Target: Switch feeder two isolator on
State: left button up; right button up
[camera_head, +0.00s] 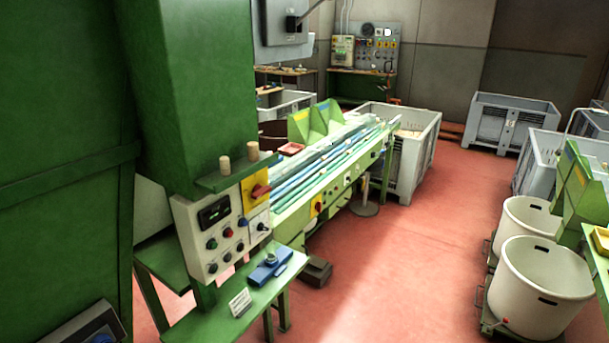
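A red rotary handle on a yellow plate (257,190) is on the upper right of the grey control box at the green machine on the left. The handle (261,191) looks tilted; I cannot read its position. A second, smaller yellow and red switch (317,207) is on the near end of the green conveyor. No label is readable, so I cannot tell which switch is feeder two's isolator. Neither of my grippers is in view.
The control box (207,238) has several buttons and a dark display. A small green table (230,318) below holds a blue tool (269,266) and a white card (240,302). Red floor (420,260) is open between conveyor and white tubs (540,285).

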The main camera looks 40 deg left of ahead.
aim_at(258, 192)
jog(key=i, duration=3)
jog(key=u, duration=2.05)
